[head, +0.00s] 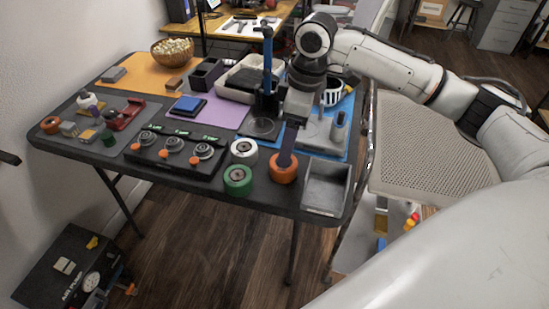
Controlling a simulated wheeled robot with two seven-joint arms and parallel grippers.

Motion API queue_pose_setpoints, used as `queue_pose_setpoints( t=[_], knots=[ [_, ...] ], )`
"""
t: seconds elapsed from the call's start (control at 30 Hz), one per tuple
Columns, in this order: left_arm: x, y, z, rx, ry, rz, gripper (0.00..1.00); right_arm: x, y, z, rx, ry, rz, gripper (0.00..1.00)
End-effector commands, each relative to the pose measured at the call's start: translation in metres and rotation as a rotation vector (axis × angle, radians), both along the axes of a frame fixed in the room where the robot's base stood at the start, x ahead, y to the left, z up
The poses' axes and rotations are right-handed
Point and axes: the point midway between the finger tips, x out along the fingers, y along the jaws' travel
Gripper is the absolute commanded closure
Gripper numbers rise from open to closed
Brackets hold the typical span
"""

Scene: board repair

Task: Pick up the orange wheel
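The orange wheel (283,171) rests at the front edge of the dark table, between the green wheel (238,182) and a grey open bin. My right gripper (287,156) reaches down over it from behind. Its dark finger covers part of the wheel's top and seems to touch or nearly touch it. The fingers line up in this view, so their gap is hidden.
A white wheel (244,150) stands close by on the left. The grey bin (325,188) is just to the right. A truck rack (172,157), a blue-and-black upright tool (267,65) and a second orange wheel (50,125) at far left also occupy the table.

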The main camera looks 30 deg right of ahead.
Motion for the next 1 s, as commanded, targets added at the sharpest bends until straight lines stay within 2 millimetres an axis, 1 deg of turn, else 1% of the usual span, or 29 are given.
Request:
queue_pose_setpoints(
  t=[0.03,0.1,0.2,0.27,0.37,0.5,0.6,0.7,0.9,0.93,1.0],
  knots=[
    [-0.006,-0.001,-0.006,0.000,0.013,-0.001,0.69,0.000,0.001,-0.012,-0.001,0.004,0.000,0.26],
    [-0.015,-0.002,-0.011,0.000,0.031,-0.004,0.69,0.002,0.002,-0.021,-0.001,0.002,0.000,0.26],
    [-0.022,-0.004,-0.016,-0.002,0.046,-0.008,0.69,0.003,0.003,-0.029,0.000,0.001,0.001,0.26],
    [-0.023,-0.005,-0.017,-0.002,0.049,-0.009,0.69,0.003,0.004,-0.032,0.001,0.000,0.002,0.26],
    [-0.023,-0.005,-0.019,-0.001,0.049,-0.010,0.69,0.005,0.005,-0.043,-0.001,0.002,0.001,0.26],
    [-0.022,-0.005,-0.022,0.000,0.049,-0.011,0.69,0.009,0.007,-0.064,0.000,0.001,0.001,0.26],
    [-0.019,-0.005,-0.021,0.000,0.043,-0.012,0.69,0.010,0.008,-0.076,-0.001,0.001,0.001,0.26],
    [-0.015,-0.005,-0.018,0.000,0.034,-0.012,0.69,0.011,0.009,-0.082,-0.002,-0.002,0.002,0.26],
    [-0.011,-0.005,-0.015,-0.001,0.027,-0.012,0.69,0.011,0.009,-0.083,-0.002,-0.002,0.002,0.26],
    [-0.011,-0.005,-0.015,-0.001,0.027,-0.012,0.69,0.011,0.009,-0.083,-0.002,-0.002,0.002,0.28],
    [-0.011,-0.005,-0.015,-0.001,0.027,-0.012,0.69,0.011,0.009,-0.082,-0.002,-0.002,0.002,0.40]
  ],
)
